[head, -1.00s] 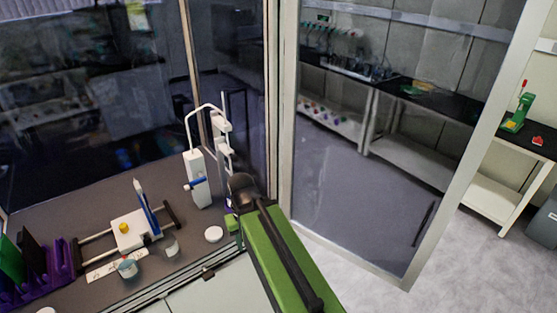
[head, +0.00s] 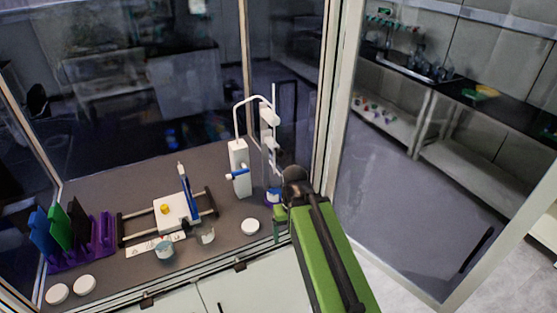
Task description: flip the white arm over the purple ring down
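A white upright unit (head: 239,167) stands at the back right of the dark bench, with a thin white curved tube rising from its top. Beside it is a slim stand (head: 272,140) with white blocks on it. A small purple ring (head: 273,196) shows at the foot of the stand, partly hidden by my arm. I cannot tell which white part is the arm over the ring. My gripper (head: 281,213) is beside the ring at the bench's right end. Its green part shows small under the dark wrist, and whether its fingers are open is unclear.
A white plate with rods (head: 175,212), beakers (head: 165,249), a white lid (head: 250,226) and a purple rack (head: 70,257) with coloured panels are to the left. Glass panes and a metal frame (head: 327,100) close in the bench's right side.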

